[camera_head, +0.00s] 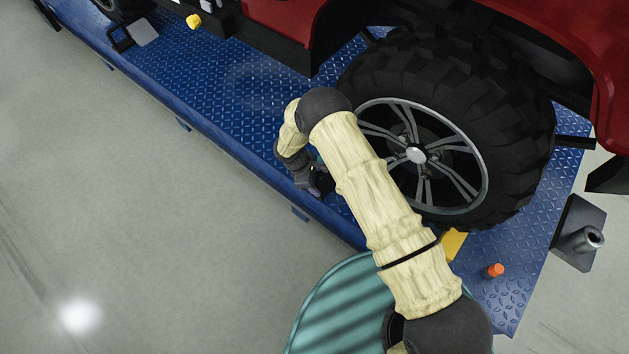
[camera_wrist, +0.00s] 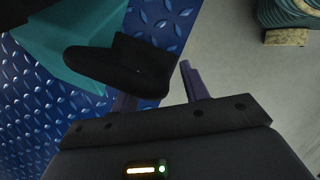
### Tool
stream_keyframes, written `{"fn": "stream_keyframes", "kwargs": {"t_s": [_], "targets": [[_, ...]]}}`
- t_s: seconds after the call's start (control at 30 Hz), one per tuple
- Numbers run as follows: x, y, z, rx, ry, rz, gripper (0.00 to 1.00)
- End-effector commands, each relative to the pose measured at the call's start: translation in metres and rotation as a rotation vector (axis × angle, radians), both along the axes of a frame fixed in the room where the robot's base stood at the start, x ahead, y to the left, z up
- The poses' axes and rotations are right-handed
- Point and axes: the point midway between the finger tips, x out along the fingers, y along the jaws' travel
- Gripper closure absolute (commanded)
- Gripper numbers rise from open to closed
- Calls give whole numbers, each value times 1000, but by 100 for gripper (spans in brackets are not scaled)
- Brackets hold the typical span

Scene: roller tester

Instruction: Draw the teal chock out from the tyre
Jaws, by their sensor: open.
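The teal chock (camera_wrist: 82,40) shows in the wrist view at upper left, on the blue diamond-plate deck. A black handle-like part (camera_wrist: 118,68) sticks out from it toward my gripper (camera_wrist: 160,88). My gripper is open, with one finger partly behind the black part and the other to its right, apart from it. I cannot tell whether the jaws touch it. In the head view my gripper (camera_head: 314,182) is low at the deck's edge, left of the tyre (camera_head: 455,75). My arm hides nearly all of the chock there.
The blue deck (camera_head: 240,82) has a raised edge above the grey floor (camera_head: 150,230). A yellow block (camera_head: 453,244) sits by the tyre's lower side, with an orange-topped piece (camera_head: 494,270) nearby. The red vehicle body (camera_head: 290,18) overhangs the deck. The floor at left is clear.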

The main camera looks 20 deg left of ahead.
Motion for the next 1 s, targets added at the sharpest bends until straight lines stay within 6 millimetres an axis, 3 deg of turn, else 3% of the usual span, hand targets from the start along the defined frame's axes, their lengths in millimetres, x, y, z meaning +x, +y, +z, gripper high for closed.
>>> {"fn": "stream_keyframes", "kwargs": {"t_s": [0.03, 0.23, 0.27, 0.53, 0.57, 0.63, 0.67, 1.0], "targets": [[0, 0, 0, 0, 0, 0, 59], [0, 0, 0, 0, 1, -1, 98], [0, 0, 0, 0, 1, -1, 100], [1, 0, 0, 0, -1, -2, 100], [1, 0, 1, 0, -2, -2, 84], [1, 0, 1, 0, -2, -2, 98], [1, 0, 1, 0, -2, -2, 100], [1, 0, 4, -1, -2, -2, 100]]}}
